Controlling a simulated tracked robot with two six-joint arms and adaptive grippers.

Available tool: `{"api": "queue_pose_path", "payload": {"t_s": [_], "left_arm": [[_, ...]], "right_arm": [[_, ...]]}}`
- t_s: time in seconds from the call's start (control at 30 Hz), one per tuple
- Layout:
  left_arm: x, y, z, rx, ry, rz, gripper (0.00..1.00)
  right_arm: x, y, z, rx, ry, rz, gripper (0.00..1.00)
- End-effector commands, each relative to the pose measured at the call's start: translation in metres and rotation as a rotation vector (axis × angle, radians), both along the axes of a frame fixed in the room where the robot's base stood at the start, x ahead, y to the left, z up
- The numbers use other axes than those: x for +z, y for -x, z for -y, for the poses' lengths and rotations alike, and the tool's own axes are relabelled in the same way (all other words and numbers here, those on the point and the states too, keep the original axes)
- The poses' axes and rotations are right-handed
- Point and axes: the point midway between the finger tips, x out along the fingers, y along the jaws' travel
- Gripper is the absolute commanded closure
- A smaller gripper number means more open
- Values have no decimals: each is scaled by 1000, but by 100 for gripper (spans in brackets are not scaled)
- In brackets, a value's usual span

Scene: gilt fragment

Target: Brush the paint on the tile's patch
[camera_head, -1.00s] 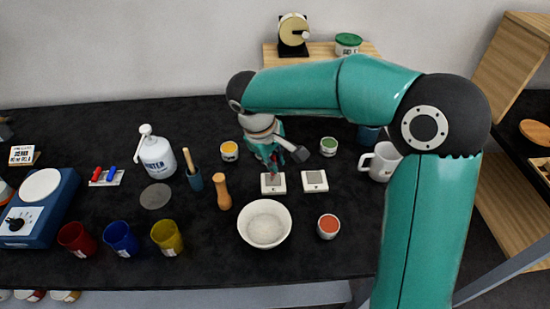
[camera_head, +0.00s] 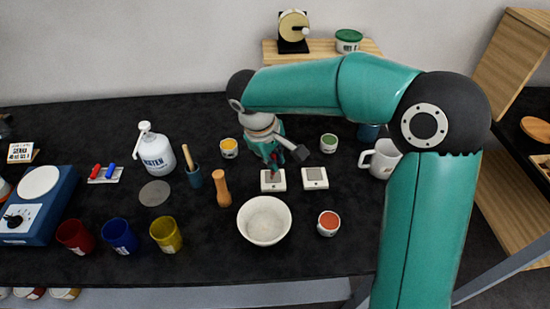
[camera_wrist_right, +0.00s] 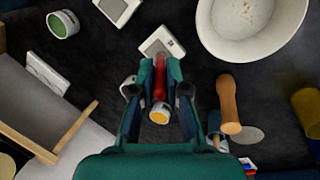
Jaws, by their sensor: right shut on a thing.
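My right gripper (camera_head: 277,160) is shut on a slim red brush, which shows between the fingers in the right wrist view (camera_wrist_right: 159,77). It points down at a white tile (camera_head: 272,186) with a grey patch, also in the wrist view (camera_wrist_right: 174,50). The brush's far end is at the tile's edge in the wrist view; I cannot tell whether it touches. A second white tile with a grey patch (camera_head: 315,178) lies just right of it. Paint pots stand around: yellow (camera_head: 229,148), green (camera_head: 329,143) and orange-red (camera_head: 328,222). My left gripper is not in view.
A white bowl (camera_head: 264,233) stands in front of the tiles, and a wooden peg-shaped object (camera_head: 222,189) to their left. A blue holder with a wooden handle (camera_head: 194,177), a white bottle (camera_head: 156,156) and coloured cups (camera_head: 120,239) fill the left. A white mug (camera_head: 384,161) stands right.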

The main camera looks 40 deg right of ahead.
Motion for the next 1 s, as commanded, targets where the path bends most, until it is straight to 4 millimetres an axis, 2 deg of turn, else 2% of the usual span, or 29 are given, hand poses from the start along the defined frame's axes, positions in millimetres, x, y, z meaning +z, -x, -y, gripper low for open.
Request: {"api": "queue_pose_path", "payload": {"t_s": [0.63,1.0], "left_arm": [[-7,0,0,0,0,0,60],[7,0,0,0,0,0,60]], "right_arm": [[-9,-1,1,-1,0,-1,100],[-8,-22,15,-3,0,0,100]]}}
